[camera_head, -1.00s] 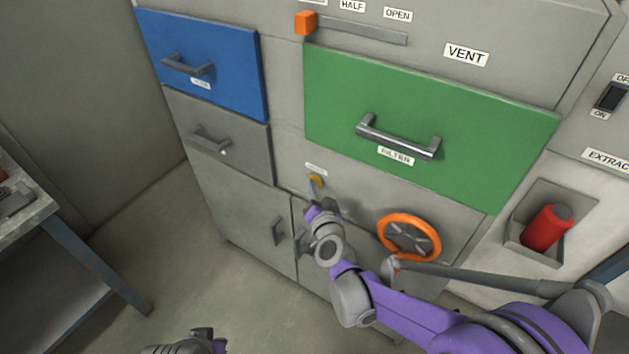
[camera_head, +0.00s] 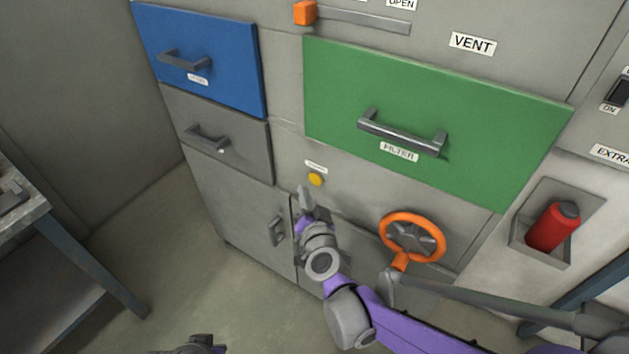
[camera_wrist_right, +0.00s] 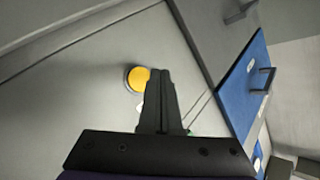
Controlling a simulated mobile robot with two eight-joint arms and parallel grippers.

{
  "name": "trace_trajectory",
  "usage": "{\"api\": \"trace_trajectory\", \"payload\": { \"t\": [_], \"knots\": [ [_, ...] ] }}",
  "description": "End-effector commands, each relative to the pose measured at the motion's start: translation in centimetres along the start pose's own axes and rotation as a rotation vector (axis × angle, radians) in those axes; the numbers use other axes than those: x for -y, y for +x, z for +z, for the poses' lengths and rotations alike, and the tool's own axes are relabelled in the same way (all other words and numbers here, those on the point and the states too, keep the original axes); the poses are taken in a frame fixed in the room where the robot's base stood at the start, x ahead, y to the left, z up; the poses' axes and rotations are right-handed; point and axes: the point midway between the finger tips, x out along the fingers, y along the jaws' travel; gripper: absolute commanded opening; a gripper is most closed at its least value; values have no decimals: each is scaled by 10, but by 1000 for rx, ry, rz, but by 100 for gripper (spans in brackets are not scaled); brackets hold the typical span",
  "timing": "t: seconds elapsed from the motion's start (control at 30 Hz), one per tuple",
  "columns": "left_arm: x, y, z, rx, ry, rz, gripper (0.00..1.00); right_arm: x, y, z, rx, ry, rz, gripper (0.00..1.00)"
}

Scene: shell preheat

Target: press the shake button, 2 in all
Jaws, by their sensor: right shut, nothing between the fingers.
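The shake button is a round yellow button (camera_head: 316,180) on the grey cabinet front, under a small white label too small to read. It also shows in the right wrist view (camera_wrist_right: 138,79), just beyond and left of the fingertips. My right gripper (camera_head: 306,192) is shut and empty, its fingers pointing up toward the button from just below it. In the right wrist view the shut fingers (camera_wrist_right: 160,75) partly overlap the button's right edge. A piece of my left gripper (camera_head: 203,342) shows at the bottom edge; its fingers are not clear.
An orange handwheel (camera_head: 412,236) sits right of my right gripper. A green FILTER drawer (camera_head: 430,110) is above, with blue (camera_head: 200,50) and grey (camera_head: 215,130) drawers to the left. A red cylinder (camera_head: 553,226) sits in a recess at right. A bench (camera_head: 30,205) stands at left.

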Motion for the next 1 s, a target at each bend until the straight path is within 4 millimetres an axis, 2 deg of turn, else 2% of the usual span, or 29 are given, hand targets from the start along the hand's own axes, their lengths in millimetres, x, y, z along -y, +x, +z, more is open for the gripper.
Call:
{"api": "trace_trajectory", "payload": {
  "t": [0.07,0.33,1.0],
  "knots": [
    [0,6,2,2,0,0,0,3,-6,7,2,1,0,0],
    [0,9,3,3,0,0,0,15,-21,16,1,0,0,0],
    [0,9,3,3,0,0,0,15,-22,16,0,0,1,0]
  ]
}}
